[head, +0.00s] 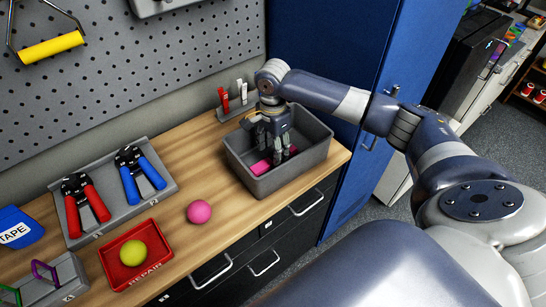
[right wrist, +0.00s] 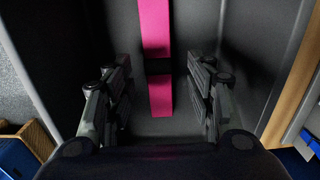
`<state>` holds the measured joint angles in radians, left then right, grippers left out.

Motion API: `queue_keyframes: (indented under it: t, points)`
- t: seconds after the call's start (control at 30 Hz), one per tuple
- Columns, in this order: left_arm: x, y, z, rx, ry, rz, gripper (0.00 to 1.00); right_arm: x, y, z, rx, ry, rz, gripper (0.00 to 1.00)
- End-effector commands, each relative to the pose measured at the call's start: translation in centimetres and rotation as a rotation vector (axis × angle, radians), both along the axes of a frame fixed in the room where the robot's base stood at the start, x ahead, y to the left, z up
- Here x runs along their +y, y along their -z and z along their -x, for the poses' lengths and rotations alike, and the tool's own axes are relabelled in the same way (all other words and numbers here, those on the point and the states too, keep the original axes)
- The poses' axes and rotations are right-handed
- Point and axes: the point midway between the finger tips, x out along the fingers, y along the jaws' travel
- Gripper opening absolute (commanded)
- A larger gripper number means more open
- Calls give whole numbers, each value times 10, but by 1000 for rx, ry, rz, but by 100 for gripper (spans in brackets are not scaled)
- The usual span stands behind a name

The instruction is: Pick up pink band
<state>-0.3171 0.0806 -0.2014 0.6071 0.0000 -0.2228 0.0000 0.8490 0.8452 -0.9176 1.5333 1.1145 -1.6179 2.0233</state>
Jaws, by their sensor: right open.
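The pink band (head: 261,168) lies in the grey bin (head: 240,166) at the right end of the wooden bench. In the right wrist view the band (right wrist: 155,30) is a flat pink strip with a dark section across it. My right gripper (head: 281,157) points down inside the bin, over the band, and hides part of it. In the right wrist view its two fingers (right wrist: 158,62) are spread, one on each side of the strip, with nothing gripped. I cannot tell whether the fingertips touch the bin floor. My left gripper is not in view.
A pink ball (head: 199,211) sits on the bench left of the bin. A red tray (head: 110,265) holds a yellow ball (head: 133,253). A grey tray (head: 103,227) holds red and blue pliers. The bin walls surround my gripper; a blue locker (head: 340,60) stands behind.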

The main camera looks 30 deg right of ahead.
Motion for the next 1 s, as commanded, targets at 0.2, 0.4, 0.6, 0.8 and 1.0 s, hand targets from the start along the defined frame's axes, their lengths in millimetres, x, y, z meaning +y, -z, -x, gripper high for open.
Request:
queue_keyframes:
  t: [0.2, 0.4, 0.6, 0.8, 1.0]
  points:
    - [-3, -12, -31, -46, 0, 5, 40, 0, 27, 1, 0, 0, 1, 50]
    - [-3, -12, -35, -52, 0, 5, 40, 0, 31, 1, -1, -1, 1, 50]
    - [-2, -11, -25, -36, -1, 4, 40, 0, 31, 1, -1, -1, 1, 21]
    - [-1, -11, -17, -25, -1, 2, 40, 0, 30, 1, -1, -1, 1, 1]
    - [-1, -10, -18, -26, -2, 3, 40, 0, 29, 0, -2, 0, 1, 1]
